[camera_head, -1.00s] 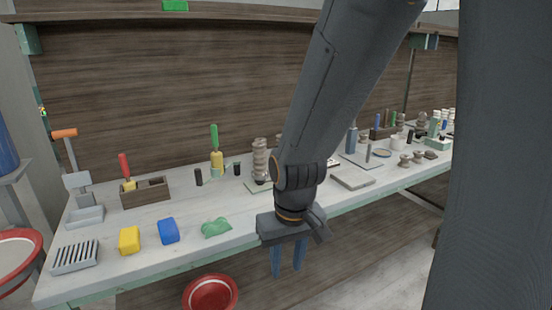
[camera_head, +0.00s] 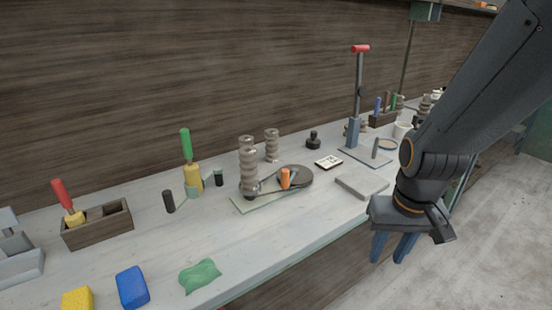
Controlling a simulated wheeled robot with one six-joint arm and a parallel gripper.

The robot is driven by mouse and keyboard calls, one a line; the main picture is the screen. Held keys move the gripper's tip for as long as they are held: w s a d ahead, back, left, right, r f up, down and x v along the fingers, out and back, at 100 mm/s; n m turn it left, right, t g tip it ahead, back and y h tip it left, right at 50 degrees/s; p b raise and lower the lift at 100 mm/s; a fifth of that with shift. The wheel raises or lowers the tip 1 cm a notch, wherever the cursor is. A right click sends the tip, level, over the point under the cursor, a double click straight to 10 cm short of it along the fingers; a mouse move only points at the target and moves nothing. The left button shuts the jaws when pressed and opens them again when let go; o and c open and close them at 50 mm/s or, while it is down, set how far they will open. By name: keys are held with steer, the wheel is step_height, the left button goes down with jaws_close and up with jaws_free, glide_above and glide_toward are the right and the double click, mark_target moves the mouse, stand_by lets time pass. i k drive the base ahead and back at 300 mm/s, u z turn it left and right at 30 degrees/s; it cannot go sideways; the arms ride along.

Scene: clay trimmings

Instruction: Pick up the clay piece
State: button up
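I cannot tell for certain which thing is the clay piece. A lumpy green piece (camera_head: 200,275) lies near the front edge of the bench. A flat grey slab (camera_head: 361,183) lies near the front edge further right. A small orange item (camera_head: 285,178) stands by a dark round disc (camera_head: 296,176) on a pale board. My gripper (camera_head: 391,248) hangs in front of the bench edge, lower right of the slab. Its two blue fingers point down, apart, with nothing visible between them.
The pale bench (camera_head: 240,235) has bare room between the green piece and the slab. Blue (camera_head: 132,287) and yellow (camera_head: 78,299) blocks lie at the front left. Grey-brown stacked columns (camera_head: 247,165), a wooden box (camera_head: 97,226) and a red-handled upright press (camera_head: 359,95) stand behind.

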mark_target(247, 157)
steer(key=i, duration=0.65)
steer(key=u, duration=0.8)
steer(key=i, duration=0.45)
steer(key=u, duration=0.5)
